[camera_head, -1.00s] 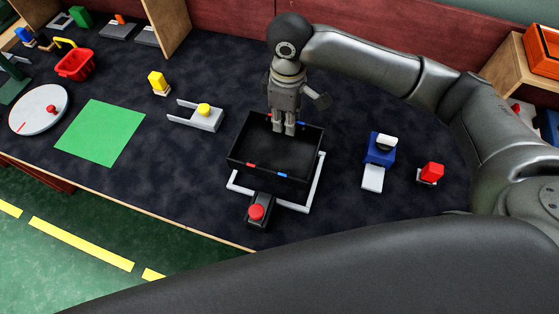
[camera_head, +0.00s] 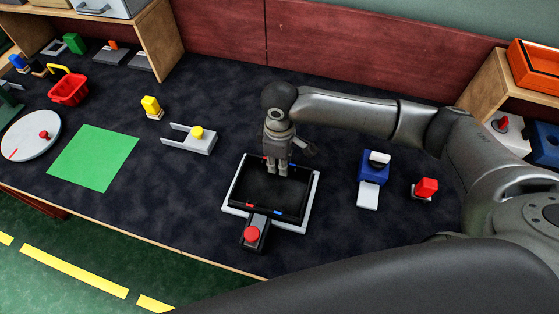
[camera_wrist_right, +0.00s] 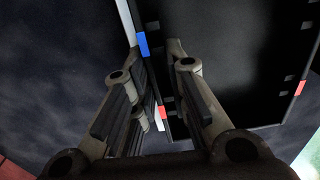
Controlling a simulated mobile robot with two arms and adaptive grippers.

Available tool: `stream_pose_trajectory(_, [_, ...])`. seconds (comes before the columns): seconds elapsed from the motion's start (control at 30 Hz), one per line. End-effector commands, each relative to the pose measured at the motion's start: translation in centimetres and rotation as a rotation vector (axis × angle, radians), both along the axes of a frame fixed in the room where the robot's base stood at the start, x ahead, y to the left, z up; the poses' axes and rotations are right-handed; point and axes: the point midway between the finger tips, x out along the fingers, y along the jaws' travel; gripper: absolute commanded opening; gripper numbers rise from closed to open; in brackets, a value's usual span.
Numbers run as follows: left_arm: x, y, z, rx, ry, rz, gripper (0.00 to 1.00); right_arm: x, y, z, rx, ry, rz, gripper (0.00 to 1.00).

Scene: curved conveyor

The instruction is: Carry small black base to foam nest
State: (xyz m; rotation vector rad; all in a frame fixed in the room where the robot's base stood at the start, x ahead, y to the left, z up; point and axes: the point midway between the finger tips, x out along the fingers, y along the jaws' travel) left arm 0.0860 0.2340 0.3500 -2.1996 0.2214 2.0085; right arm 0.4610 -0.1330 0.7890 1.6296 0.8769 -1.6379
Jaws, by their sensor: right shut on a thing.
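The small black base (camera_head: 262,190) is an open, shallow black box with red and blue marks on its rim. It sits low inside a white angled frame (camera_head: 310,205), which looks like the foam nest; white shows along its left, right and front sides. My right gripper (camera_head: 277,170) points down at the far side of the base, shut on its far wall. In the right wrist view the wall of the base (camera_wrist_right: 152,100) runs between the two fingers. Whether the base touches the bottom is hidden. My left gripper is out of view.
A black block with a red button (camera_head: 252,235) stands at the front of the frame. A grey fork-shaped fixture with a yellow knob (camera_head: 190,138) is to the left, a blue fixture (camera_head: 372,168) and a red block (camera_head: 426,188) to the right. A green mat (camera_head: 93,157) lies farther left.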

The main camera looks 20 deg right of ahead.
Motion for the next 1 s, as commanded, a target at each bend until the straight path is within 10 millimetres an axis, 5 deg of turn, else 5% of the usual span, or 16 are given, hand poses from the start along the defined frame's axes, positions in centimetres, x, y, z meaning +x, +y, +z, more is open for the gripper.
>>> stream_pose_trajectory(0.2, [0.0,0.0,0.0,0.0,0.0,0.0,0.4,0.0,0.0,-0.1,0.0,0.0,0.0,0.36])
stream_pose_trajectory(0.57, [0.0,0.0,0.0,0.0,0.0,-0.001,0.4,0.0,0.0,0.4,0.0,-0.001,0.0,0.36])
stream_pose_trajectory(1.0, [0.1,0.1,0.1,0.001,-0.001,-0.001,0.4,0.2,0.0,8.7,0.001,-0.003,0.001,0.36])
